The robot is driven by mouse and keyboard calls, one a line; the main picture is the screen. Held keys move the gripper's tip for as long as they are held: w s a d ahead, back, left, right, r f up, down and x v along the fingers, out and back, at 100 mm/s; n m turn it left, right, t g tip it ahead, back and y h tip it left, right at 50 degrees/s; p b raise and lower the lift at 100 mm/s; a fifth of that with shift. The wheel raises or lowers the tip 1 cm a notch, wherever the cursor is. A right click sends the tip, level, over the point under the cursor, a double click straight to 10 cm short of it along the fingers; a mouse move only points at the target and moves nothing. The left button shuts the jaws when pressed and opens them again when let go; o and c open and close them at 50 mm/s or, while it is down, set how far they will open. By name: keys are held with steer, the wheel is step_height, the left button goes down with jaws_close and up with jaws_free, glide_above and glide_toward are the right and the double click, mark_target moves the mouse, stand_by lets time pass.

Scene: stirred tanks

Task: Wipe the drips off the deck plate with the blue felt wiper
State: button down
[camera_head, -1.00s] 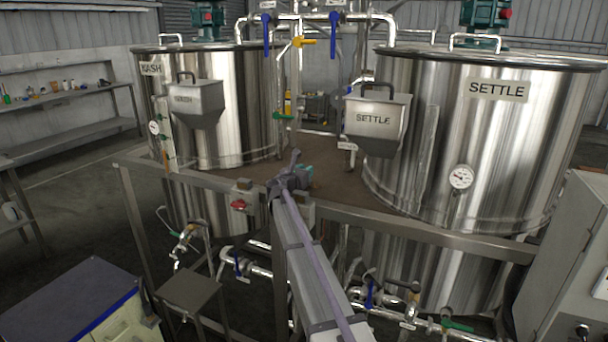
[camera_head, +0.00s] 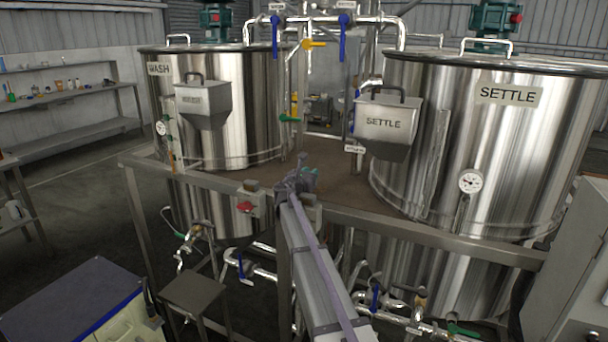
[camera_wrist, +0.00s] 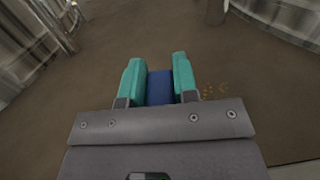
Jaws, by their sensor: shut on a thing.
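My gripper (camera_wrist: 159,85) has two teal fingers and is shut on the blue felt wiper (camera_wrist: 160,88), which shows between them in the wrist view. Below it is the brown deck plate (camera_wrist: 130,50), which also shows between the two tanks in the head view (camera_head: 325,150). A small patch of orange-brown drips (camera_wrist: 213,91) lies on the plate just right of the fingers in the wrist view. In the head view my gripper (camera_head: 310,178) is at the plate's front edge; the wiper is hidden there. I cannot tell whether the wiper touches the plate.
The WASH tank (camera_head: 225,110) stands left of the plate and the SETTLE tank (camera_head: 470,150) right. Their hoppers (camera_head: 203,103) and (camera_head: 385,122) jut toward the gap. A metal rail (camera_head: 430,233) runs along the front. Pipes and valves (camera_head: 345,35) stand behind. The plate's middle is clear.

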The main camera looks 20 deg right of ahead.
mark_target(317, 190)
steer(key=s+d, duration=0.2)
steer(key=s, duration=0.1)
steer(key=s+d+f, duration=0.1)
steer(key=shift+s+f+b, duration=0.1)
steer(key=shift+s+b, duration=0.2)
steer(key=shift+s+a, duration=0.1)
steer(key=shift+w+a+m, duration=0.3)
steer(key=shift+w+a, duration=0.3)
steer(key=shift+w, duration=0.2)
steer(key=shift+w+g+h, duration=0.1)
steer(key=shift+g+h, duration=0.2)
steer(key=shift+g, duration=0.1)
steer(key=shift+w+a+b, duration=0.35)
steer(key=shift+w+a, duration=0.05)
steer(key=shift+w, duration=0.45)
steer(key=shift+r, duration=0.25)
steer(key=shift+w+r, duration=0.15)
steer(key=shift+w, duration=0.05)
